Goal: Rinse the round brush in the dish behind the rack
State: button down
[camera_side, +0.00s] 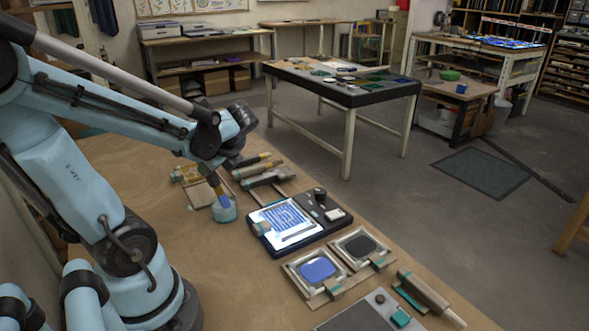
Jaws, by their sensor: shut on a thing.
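My gripper (212,178) points down at the middle left of the bench and is shut on a brush (221,196); its jaws are small and partly hidden by my wrist. The brush hangs roughly upright, slightly tilted, with a blue and yellow part showing. Its lower end is at or inside a small teal dish (226,214); I cannot tell whether the bristles touch the liquid or the bottom. The tip shape is hidden. A wooden rack-like holder (197,190) stands just left of the dish. More tools with dark and yellow parts (256,160) lie behind it.
A lit panel with a blue striped sheet (288,221) lies right of the dish. Two framed trays, one blue (318,269) and one dark (360,246), sit nearer the front. A wooden-handled tool (425,293) lies front right. Bare bench (190,250) is open left of the panel.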

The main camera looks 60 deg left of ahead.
jog(key=shift+a, duration=0.1)
jog(key=shift+w+a, duration=0.15)
jog(key=shift+a, duration=0.05)
jog(key=shift+s+d, duration=0.3)
jog(key=shift+d, duration=0.3)
jog(key=shift+a, duration=0.15)
jog(key=shift+w+a, duration=0.3)
jog(key=shift+a, duration=0.15)
jog(key=shift+d, duration=0.1)
